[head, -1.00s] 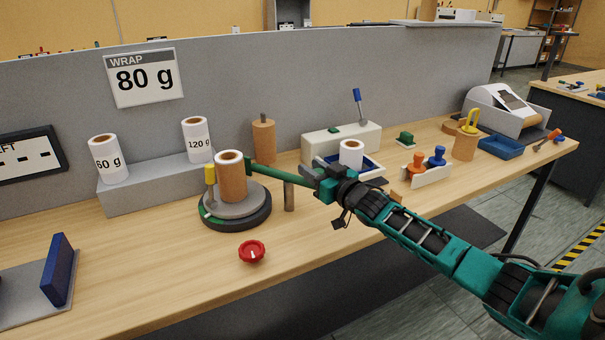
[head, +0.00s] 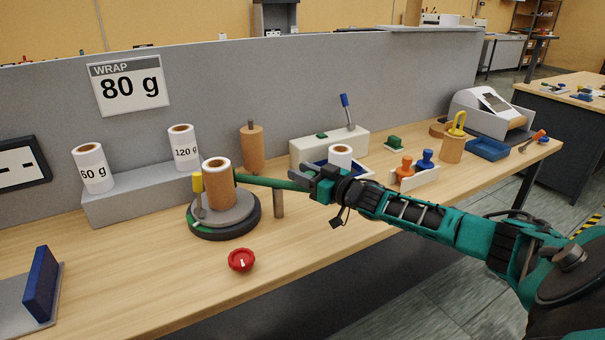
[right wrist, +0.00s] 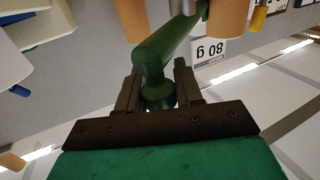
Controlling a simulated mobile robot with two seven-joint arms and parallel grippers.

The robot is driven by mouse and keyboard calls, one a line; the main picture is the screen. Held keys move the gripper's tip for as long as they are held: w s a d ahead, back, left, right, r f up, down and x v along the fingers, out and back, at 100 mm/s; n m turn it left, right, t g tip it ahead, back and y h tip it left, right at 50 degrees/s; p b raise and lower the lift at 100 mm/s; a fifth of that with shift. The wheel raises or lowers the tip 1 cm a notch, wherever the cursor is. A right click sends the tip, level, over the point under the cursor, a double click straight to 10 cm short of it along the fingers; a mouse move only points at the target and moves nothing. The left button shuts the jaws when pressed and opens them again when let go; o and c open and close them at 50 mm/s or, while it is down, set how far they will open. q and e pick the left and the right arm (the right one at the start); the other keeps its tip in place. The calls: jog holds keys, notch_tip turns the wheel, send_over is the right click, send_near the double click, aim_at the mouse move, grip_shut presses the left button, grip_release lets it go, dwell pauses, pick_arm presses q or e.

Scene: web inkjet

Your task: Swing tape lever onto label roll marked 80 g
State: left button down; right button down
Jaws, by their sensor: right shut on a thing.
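The roll stands upright on a grey and black turntable (head: 244,224). No label shows on this roll; the 80 g mark is on a wall sign (head: 130,84). My right gripper is shut on the lever, which also shows between the fingers in the right wrist view (right wrist: 158,92). My left gripper is not in view.
White rolls marked 60 g (head: 93,170) and 120 g (head: 184,150) stand on a grey ledge (head: 130,198). A yellow-topped piece (head: 197,182) is left of the turntable roll. A red knob (head: 241,260) sits in front. The bench front is mostly clear.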

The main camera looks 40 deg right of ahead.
jog(key=c, duration=0.8)
grip_release()
jog(key=shift+w+r, duration=0.1)
jog(key=shift+w, duration=0.05)
jog(key=shift+s+d, duration=0.15)
jog(key=shift+s, duration=0.35)
jog(key=shift+p+v, duration=1.1)
jog(key=shift+v, duration=4.9)
